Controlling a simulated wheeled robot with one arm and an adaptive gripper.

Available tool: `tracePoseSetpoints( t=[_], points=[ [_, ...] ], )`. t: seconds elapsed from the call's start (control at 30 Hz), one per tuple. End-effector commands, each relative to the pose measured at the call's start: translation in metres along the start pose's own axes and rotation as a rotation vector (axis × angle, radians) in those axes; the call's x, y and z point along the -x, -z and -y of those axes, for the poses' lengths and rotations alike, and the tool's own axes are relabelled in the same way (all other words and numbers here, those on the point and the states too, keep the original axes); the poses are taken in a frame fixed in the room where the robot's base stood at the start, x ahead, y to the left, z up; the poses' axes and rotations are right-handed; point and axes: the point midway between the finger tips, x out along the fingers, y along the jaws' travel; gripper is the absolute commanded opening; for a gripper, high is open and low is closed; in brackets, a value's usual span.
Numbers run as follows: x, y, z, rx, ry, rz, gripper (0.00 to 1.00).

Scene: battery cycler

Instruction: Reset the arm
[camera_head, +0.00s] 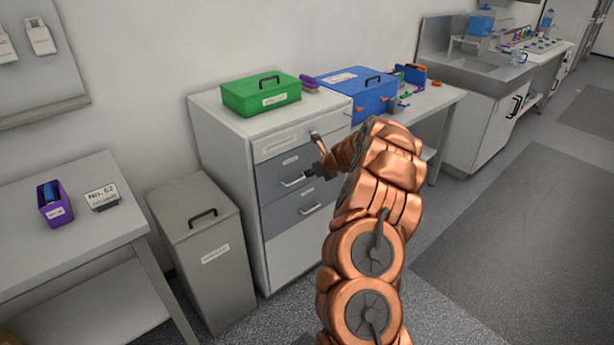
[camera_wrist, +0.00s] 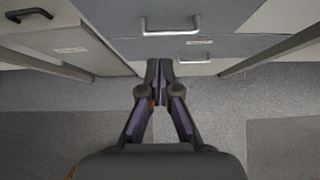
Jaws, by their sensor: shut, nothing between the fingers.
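My arm is copper-coloured and reaches forward from the bottom of the head view, bending toward the drawer cabinet (camera_head: 238,155). My gripper (camera_head: 312,174) is a small dark shape in front of the cabinet's drawers, partly hidden by my own arm. In the wrist view my gripper (camera_wrist: 159,68) points toward the foot of the cabinet, its two fingers together with nothing between them. A drawer handle (camera_wrist: 171,27) shows just beyond the fingertips. I cannot tell the exact gap between the fingers and the cabinet.
A grey lidded bin (camera_head: 207,262) stands left of the cabinet. A table (camera_head: 60,235) at the left holds a purple holder (camera_head: 55,205). Open floor (camera_head: 510,250) lies to the right.

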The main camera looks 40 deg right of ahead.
Motion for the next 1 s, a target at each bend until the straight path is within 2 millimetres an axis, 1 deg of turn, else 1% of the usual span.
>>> tracePoseSetpoints(
  t=[0.3, 0.37, 0.43, 0.47, 0.57, 0.6, 0.67, 0.7, 0.83, 0.9, 0.97, 1.0],
  points=[
    [0.003, 0.0, -0.002, 0.005, -0.003, -0.001, 0.0],
    [0.004, -0.004, -0.008, 0.024, -0.014, -0.001, 0.0],
    [0.007, -0.011, -0.025, 0.072, -0.042, 0.0, 0.0],
    [0.009, -0.016, -0.035, 0.102, -0.059, 0.001, 0.0],
    [0.02, -0.036, -0.079, 0.239, -0.129, 0.006, 0.0],
    [0.025, -0.043, -0.099, 0.305, -0.16, 0.008, 0.0],
    [0.036, -0.053, -0.129, 0.405, -0.205, 0.012, 0.0],
    [0.042, -0.056, -0.149, 0.47, -0.239, 0.013, 0.0],
    [0.068, -0.065, -0.21, 0.69, -0.336, 0.022, 0.0],
    [0.084, -0.065, -0.241, 0.805, -0.387, 0.026, 0.0],
    [0.098, -0.064, -0.265, 0.903, -0.429, 0.031, 0.0],
    [0.107, -0.062, -0.281, 0.97, -0.458, 0.033, 0.0]
  ],
)
